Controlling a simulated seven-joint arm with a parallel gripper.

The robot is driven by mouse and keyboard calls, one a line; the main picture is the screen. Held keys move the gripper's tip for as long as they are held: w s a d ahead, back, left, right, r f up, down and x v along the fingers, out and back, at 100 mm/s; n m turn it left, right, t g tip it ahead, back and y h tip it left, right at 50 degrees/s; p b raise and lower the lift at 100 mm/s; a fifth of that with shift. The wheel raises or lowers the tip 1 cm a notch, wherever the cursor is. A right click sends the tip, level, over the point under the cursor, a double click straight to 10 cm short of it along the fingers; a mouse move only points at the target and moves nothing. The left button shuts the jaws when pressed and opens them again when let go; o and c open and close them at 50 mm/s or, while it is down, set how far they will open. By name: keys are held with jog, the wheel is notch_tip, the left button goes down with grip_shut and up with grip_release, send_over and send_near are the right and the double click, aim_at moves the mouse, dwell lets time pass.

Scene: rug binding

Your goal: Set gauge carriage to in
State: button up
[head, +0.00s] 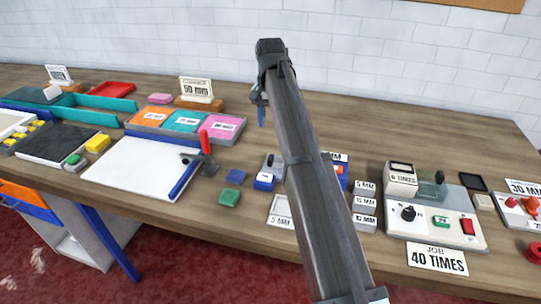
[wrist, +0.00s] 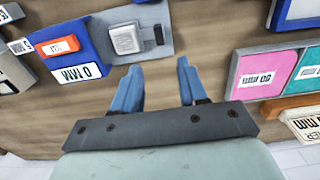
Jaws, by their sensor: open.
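My gripper (wrist: 160,64) is open and empty, its two blue fingers apart above the wooden table. In the head view it (head: 261,115) hangs high behind my arm. In the wrist view, a grey plate with a pale grey block (wrist: 125,38) and a small dark knob lies beyond the fingertips. Beside it, a blue body (wrist: 95,55) carries a "0 MM" label and an orange block (wrist: 60,46). In the head view my arm hides most of this device; a blue and orange piece (head: 341,172) shows at its right. I cannot tell which part is the gauge carriage.
Three small "MM" blocks (head: 365,205) stand right of my arm. A control box (head: 435,218) with a dial and a red switch is farther right. A colored tray (head: 187,123) and a white board (head: 140,168) with a red-handled lever (head: 206,143) lie left.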

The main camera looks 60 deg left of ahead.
aim_at(271, 157)
notch_tip(271, 157, down, 14)
jog(key=shift+r, duration=0.15)
dwell(0.5)
jog(key=shift+c, duration=0.2)
grip_shut()
dwell(0.4)
